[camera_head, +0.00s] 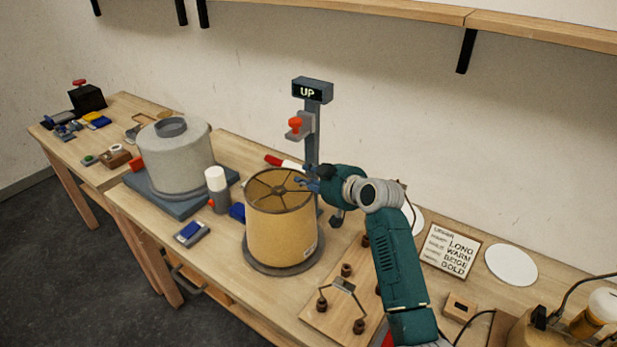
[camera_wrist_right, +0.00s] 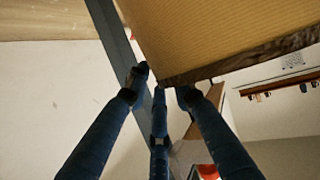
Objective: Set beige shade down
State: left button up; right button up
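The beige shade (camera_head: 281,228) is an upright drum with an open top and a dark spoked ring inside. It is over a dark grey round base (camera_head: 253,264) on the bench; whether its lower edge touches the base is unclear. My right gripper (camera_head: 312,185) is at the right side of its top rim. In the right wrist view, the blue fingertips (camera_wrist_right: 163,86) close in at the shade's dark edge, with the ribbed beige wall (camera_wrist_right: 210,35) just beyond. They look shut on the rim, though the contact is partly hidden. My left gripper is out of view.
A post with an "UP" sign (camera_head: 312,91) stands close behind the shade. A grey drum (camera_head: 175,160) and a white-topped bottle (camera_head: 217,188) are at left. A wooden board with sockets (camera_head: 335,300) lies right of it, and an order card (camera_head: 451,251) is further right.

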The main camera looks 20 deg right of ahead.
jog(key=shift+s, duration=0.1)
jog(key=b+v, duration=0.1)
jog(key=v, duration=1)
jog(key=shift+s+r+b, duration=0.25)
jog(key=shift+s+b, duration=0.05)
jog(key=shift+d, duration=0.15)
